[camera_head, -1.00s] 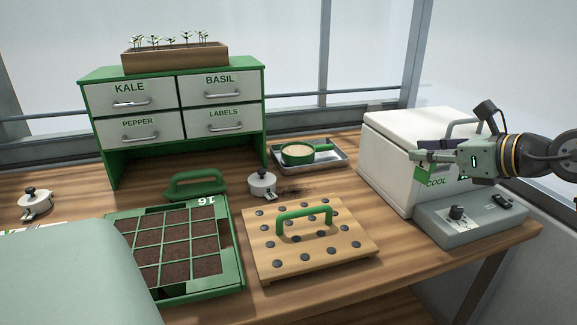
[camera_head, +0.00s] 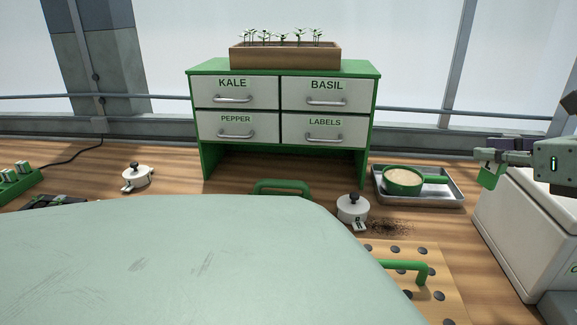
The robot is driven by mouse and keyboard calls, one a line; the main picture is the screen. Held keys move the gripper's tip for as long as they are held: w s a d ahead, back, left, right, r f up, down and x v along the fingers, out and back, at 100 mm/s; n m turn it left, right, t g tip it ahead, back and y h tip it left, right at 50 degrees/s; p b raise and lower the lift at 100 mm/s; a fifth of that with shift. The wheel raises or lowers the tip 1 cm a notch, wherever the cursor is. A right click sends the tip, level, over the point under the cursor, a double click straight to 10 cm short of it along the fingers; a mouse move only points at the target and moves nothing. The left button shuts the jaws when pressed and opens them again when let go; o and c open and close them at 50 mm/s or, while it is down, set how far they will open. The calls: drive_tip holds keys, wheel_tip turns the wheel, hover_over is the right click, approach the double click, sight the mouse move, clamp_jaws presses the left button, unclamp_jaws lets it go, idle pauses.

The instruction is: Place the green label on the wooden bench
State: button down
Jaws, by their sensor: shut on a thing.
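My gripper (camera_head: 485,158) reaches in from the right edge, above the area between the metal tray and the white box. It is shut on the green label (camera_head: 490,177), which hangs below the fingertips, clear of the bench surface. The label's front shows a small dark mark that is too small to read. The wooden bench (camera_head: 445,228) stretches across the view, and its near part is hidden behind my own body.
A green pan (camera_head: 403,190) of pale grains sits on a metal tray (camera_head: 452,197). A white box (camera_head: 515,225) stands at right. A white dispenser (camera_head: 352,212) stands near spilled dark bits. The drawer cabinet (camera_head: 283,72) is behind. Bare bench lies left of it.

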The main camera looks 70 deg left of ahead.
drive_tip(key=shift+w+a, duration=0.2)
drive_tip(key=shift+w, duration=0.15)
drive_tip(key=shift+s+d+f, duration=0.1)
drive_tip(key=shift+f, duration=0.1)
wheel_tip(320, 180, down, 17)
drive_tip(key=p, duration=0.3)
drive_tip(key=shift+f, duration=0.3)
drive_tip(key=shift+f, duration=0.15)
drive_tip(key=c, duration=1.5)
unclamp_jaws()
drive_tip(key=shift+c, duration=0.2)
